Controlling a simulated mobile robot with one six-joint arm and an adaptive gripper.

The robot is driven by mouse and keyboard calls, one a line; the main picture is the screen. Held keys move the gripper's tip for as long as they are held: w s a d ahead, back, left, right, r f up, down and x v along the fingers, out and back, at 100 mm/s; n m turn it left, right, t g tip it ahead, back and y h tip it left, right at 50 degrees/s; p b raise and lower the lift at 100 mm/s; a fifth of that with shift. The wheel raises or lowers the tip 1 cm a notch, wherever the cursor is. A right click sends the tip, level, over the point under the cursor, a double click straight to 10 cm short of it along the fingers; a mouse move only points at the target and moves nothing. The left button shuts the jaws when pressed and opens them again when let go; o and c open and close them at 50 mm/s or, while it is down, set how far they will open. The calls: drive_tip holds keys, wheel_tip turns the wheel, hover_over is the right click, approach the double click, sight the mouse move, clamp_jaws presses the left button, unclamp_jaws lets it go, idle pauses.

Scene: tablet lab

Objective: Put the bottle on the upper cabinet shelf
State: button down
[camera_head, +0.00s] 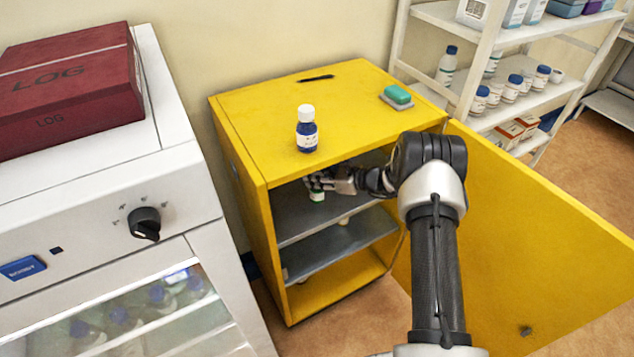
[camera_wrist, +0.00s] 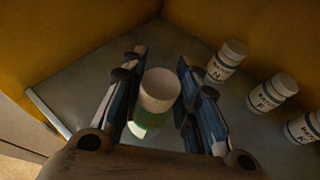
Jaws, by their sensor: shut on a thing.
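The yellow cabinet (camera_head: 235,165) stands open with two grey shelves visible inside. My gripper (camera_head: 318,183) reaches through the opening, over the upper shelf (camera_head: 288,222). It is shut on a small bottle (camera_head: 317,196) with a white cap; in the wrist view the bottle (camera_wrist: 158,92) is upright between the fingers, its lower part greenish. I cannot tell whether its base touches the shelf. The wrist view shows the gripper (camera_wrist: 155,95) with a finger on each side of the bottle.
Three white-capped bottles stand right of the gripper in the wrist view, the nearest one (camera_wrist: 225,60) close to the right finger. The open door (camera_head: 520,240) extends right.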

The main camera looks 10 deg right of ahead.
drive_tip(key=shift+f, duration=0.8)
drive_tip(key=shift+d+r, duration=0.1)
drive_tip(key=shift+d, duration=0.05)
drive_tip(key=shift+s+b, duration=0.1)
drive_tip(key=shift+b, duration=0.2)
drive_tip(key=c, duration=1.2)
unclamp_jaws()
